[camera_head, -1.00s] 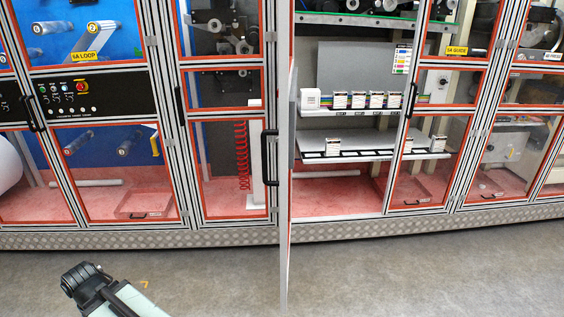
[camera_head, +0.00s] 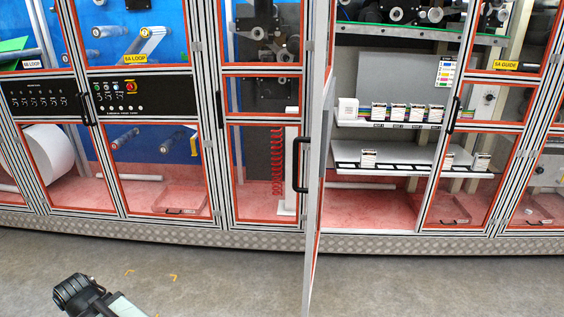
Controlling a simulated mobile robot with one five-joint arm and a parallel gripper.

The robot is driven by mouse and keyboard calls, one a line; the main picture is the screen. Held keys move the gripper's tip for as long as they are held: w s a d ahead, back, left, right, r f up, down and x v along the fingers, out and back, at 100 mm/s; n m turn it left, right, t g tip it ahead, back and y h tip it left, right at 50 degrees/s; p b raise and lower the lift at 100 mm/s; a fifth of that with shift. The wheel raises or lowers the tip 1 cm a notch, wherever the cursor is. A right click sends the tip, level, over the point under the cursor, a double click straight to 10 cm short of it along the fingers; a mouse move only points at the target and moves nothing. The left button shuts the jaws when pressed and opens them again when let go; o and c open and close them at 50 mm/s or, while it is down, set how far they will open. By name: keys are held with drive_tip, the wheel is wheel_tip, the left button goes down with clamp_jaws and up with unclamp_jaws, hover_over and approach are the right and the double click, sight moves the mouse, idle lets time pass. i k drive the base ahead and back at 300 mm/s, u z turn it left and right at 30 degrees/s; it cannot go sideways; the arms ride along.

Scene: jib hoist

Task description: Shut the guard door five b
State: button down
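One guard door (camera_head: 317,180) of the machine stands open, swung out toward me and seen almost edge-on. Its black handle (camera_head: 300,164) shows on its left side. I cannot read a label on this door. The bay to its right is open, showing shelves (camera_head: 388,122) with several small white cartons. My arm, a black joint on a pale link, shows at the bottom left, well apart from the door. No gripper fingers are visible.
Closed glazed doors with orange edging stand on both sides, with labels 5A LOOP (camera_head: 142,58) and 5A GUIDE (camera_head: 506,66). A tread-plate plinth (camera_head: 160,232) runs along the machine's foot. The grey floor (camera_head: 220,280) in front is clear, with small yellow marks.

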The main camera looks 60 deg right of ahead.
sight(323, 82)
drive_tip(key=i, duration=1)
